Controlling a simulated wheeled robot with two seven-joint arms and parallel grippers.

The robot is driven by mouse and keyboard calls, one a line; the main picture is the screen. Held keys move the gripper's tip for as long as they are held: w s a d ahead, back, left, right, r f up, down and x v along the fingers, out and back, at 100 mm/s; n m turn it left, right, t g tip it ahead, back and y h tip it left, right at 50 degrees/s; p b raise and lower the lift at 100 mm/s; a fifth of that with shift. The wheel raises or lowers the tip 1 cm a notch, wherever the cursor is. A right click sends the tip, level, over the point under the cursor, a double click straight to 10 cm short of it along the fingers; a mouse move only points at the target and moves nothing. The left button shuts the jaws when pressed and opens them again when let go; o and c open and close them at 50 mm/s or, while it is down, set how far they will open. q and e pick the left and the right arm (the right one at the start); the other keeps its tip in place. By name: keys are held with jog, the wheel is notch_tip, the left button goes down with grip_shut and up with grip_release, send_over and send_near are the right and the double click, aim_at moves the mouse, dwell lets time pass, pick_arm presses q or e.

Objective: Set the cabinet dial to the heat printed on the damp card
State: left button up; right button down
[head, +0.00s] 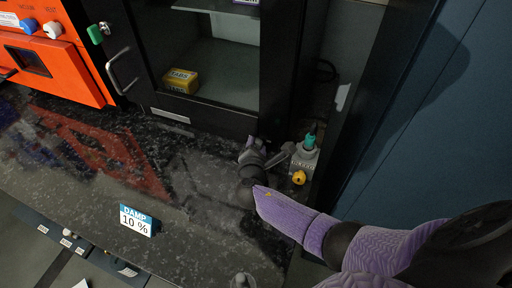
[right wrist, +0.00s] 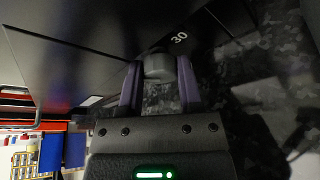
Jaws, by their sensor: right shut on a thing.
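The damp card (head: 137,221), white with a blue "DAMP" band and "10 %", stands on the dark speckled counter at the lower left of the head view. No heat figure shows on its visible face. The black cabinet (head: 225,119) stands at the back of the counter. My right gripper (head: 255,148) is low at the cabinet's front right. In the right wrist view its purple fingers (right wrist: 158,80) are shut on a grey round dial (right wrist: 158,65). A white "30" is printed beside the dial; other marks are hidden or dark. My left gripper is not in view.
A grey box (head: 304,160) with a teal top and a yellow knob stands close right of my right gripper. A yellow TABS box (head: 180,80) sits inside the cabinet. An orange unit (head: 62,60) is at the left. The middle of the counter (head: 190,185) is clear.

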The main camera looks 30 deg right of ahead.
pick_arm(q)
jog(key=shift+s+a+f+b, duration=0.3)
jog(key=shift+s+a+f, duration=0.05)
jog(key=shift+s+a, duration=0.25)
pick_arm(e)
jog(key=shift+m, duration=0.5)
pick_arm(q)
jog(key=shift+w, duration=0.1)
pick_arm(e)
jog(key=c, duration=0.7)
grip_release()
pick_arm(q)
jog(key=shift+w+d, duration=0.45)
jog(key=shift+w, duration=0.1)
pick_arm(e)
jog(key=o, duration=0.4)
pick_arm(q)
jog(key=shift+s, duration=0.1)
